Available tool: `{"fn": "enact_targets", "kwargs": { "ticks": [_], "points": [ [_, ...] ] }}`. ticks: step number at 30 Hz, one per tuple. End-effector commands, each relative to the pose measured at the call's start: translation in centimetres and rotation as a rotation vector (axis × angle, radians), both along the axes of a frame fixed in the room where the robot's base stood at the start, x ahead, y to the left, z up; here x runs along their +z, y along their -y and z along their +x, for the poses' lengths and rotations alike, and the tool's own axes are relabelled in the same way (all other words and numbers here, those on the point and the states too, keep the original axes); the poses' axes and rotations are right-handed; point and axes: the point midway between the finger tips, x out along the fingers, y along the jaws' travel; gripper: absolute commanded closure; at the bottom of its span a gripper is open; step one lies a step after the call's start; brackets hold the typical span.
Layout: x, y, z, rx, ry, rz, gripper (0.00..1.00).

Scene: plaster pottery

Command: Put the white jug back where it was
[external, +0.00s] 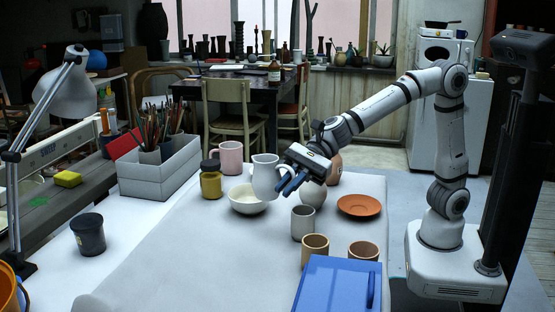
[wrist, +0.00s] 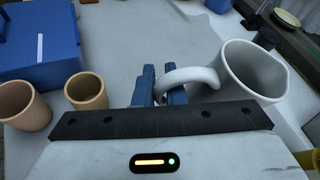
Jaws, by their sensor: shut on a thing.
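The white jug (external: 266,177) is upright at the middle of the cloth-covered table, and it also shows in the wrist view (wrist: 250,72). My gripper (external: 284,184) is at its right side, shut on the jug's handle; the blue fingers (wrist: 159,88) hold the handle in the wrist view. In the external view the jug overlaps the right rim of a cream bowl (external: 243,203). I cannot tell how far its base is above the table.
A mustard jar (external: 211,184) and pink mug (external: 231,157) stand behind left. A grey cup (external: 302,222), two tan cups (external: 315,246), an orange saucer (external: 358,205) and a blue box (external: 335,288) stand to the right and front.

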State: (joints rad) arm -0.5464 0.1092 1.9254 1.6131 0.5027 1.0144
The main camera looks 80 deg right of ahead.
Motion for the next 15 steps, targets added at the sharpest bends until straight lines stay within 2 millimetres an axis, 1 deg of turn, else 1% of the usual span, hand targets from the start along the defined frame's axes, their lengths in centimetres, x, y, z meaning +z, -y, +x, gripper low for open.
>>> {"fn": "enact_targets", "kwargs": {
  "ticks": [1,6,10,15],
  "points": [
    [1.1,-1.1,1.1,0.044,0.001,-0.002,1.00],
    [1.8,-4.3,3.4,0.204,0.005,-0.003,1.00],
    [1.7,-6.2,4.9,0.328,0.012,-0.003,1.00],
    [0.8,-7.7,6.3,0.476,0.018,-0.002,1.00]
  ]
}}
